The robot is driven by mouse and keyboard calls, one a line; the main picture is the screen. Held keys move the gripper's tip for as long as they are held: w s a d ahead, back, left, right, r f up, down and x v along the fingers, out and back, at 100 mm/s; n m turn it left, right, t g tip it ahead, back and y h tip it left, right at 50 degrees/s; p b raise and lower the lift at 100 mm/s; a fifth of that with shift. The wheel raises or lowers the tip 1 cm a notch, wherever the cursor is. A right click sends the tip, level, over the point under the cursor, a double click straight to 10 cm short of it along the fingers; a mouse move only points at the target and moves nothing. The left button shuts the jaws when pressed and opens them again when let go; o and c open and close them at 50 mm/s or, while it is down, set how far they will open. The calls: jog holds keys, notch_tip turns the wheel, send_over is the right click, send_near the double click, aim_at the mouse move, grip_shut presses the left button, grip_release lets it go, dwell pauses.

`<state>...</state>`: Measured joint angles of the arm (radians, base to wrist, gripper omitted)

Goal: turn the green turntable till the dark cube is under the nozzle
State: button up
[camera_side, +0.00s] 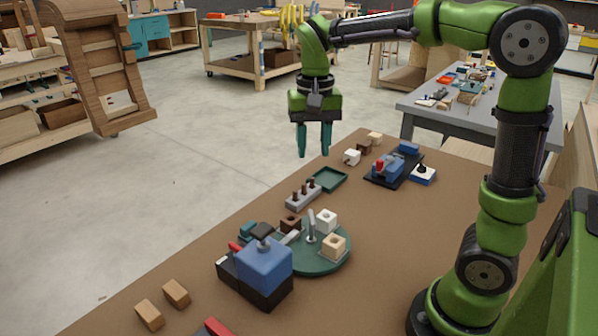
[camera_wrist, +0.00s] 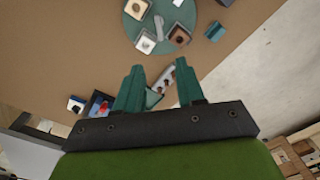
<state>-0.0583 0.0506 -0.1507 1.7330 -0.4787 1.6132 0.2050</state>
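The dark cube is beyond this arm. My gripper (camera_side: 314,142) is open, empty and high above the table, beyond the turntable. The wrist view shows its fingers apart (camera_wrist: 159,88) and part of the turntable (camera_wrist: 134,31).
A grey peg block (camera_side: 303,195) and a green tray (camera_side: 328,179) lie beyond the turntable. A blue-and-black device (camera_side: 391,167) and small blocks stand farther back. Two wood blocks (camera_side: 163,304) lie at the front left. The brown table is clear right of the turntable.

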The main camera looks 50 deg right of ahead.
aim_at(312, 217)
notch_tip(312, 217, down, 17)
jog(key=shift+s+a+r, duration=0.1)
dwell(0.3)
grip_shut()
dwell(0.4)
